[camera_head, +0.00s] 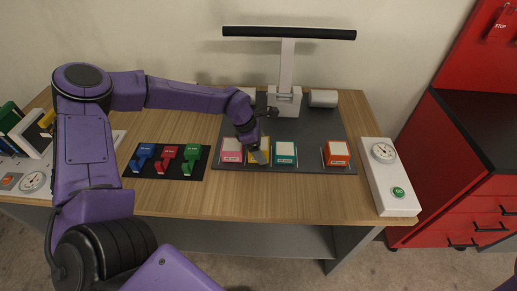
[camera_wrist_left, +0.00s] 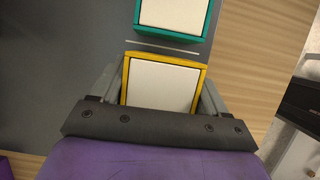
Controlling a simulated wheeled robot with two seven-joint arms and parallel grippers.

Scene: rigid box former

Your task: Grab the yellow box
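The yellow box (camera_head: 265,144), yellow-rimmed with a pale face, is in the row of boxes on the dark mat, between the pink and teal ones. My left gripper (camera_head: 259,157) is over it and hides part of it. In the left wrist view the yellow box (camera_wrist_left: 160,84) lies between the two grey fingers (camera_wrist_left: 162,88), one at each side, very close to its edges. The box is slightly turned relative to the fingers, in line with the teal box. I see no clear grip on it. My right gripper is out of view.
A pink box (camera_head: 231,151) is left of the yellow one, a teal box (camera_head: 285,153) right, and an orange box (camera_head: 337,153) farther right. A lamp-like stand (camera_head: 287,75) rises behind. A white panel with a dial (camera_head: 390,178) is at the right edge. The front wood strip is clear.

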